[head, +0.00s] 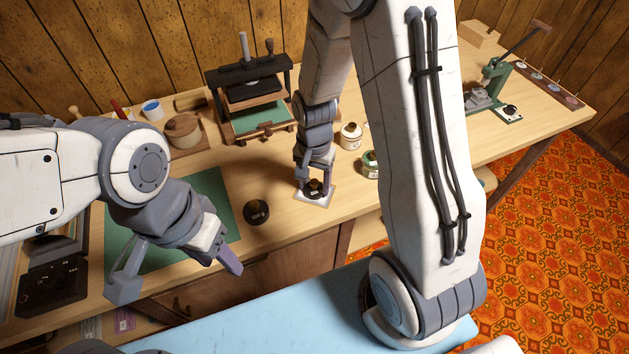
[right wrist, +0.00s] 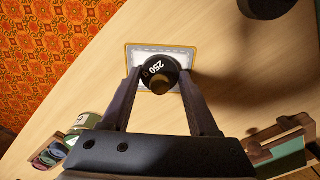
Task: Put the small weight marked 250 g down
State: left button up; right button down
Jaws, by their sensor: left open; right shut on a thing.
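The small black weight marked 250 (right wrist: 157,68) sits between the fingers of my right gripper (right wrist: 158,82) in the right wrist view. In the head view my right gripper (head: 316,180) reaches down around the same dark weight (head: 315,189). A white stitched pad with a tan border (right wrist: 135,53) is directly beneath the weight; it also shows in the head view (head: 326,199). I cannot tell whether the weight touches the pad. My left gripper (head: 178,274) is open and empty, over the table's front edge at the left.
A larger black weight (head: 256,212) stands left of the pad, by the green mat (head: 215,192). A wooden press (head: 252,95) is behind. A lidded white jar (head: 351,136) and a green tin (head: 370,164) stand to the right. Bare wood lies in front of the press.

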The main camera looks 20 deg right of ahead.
aim_at(314, 181)
jog(key=shift+c, duration=0.7)
grip_release()
jog(key=shift+f, duration=0.15)
jog(key=shift+r, duration=0.35)
notch_tip(314, 181, up, 12)
jog(key=r+p, duration=0.1)
jog(key=p, duration=0.1)
jog(key=s+a+r+n, duration=0.2)
jog(key=s+a+n, duration=0.4)
jog(key=s+n, duration=0.2)
jog(key=s+a+r+n+y, duration=0.1)
jog(key=s+a+r+n, duration=0.1)
jog(key=s+a+n, duration=0.4)
jog(key=s+n, duration=0.2)
jog(key=s, duration=0.2)
jog(key=shift+a, duration=0.2)
jog(key=shift+s+r, duration=0.1)
jog(key=shift+r, duration=0.05)
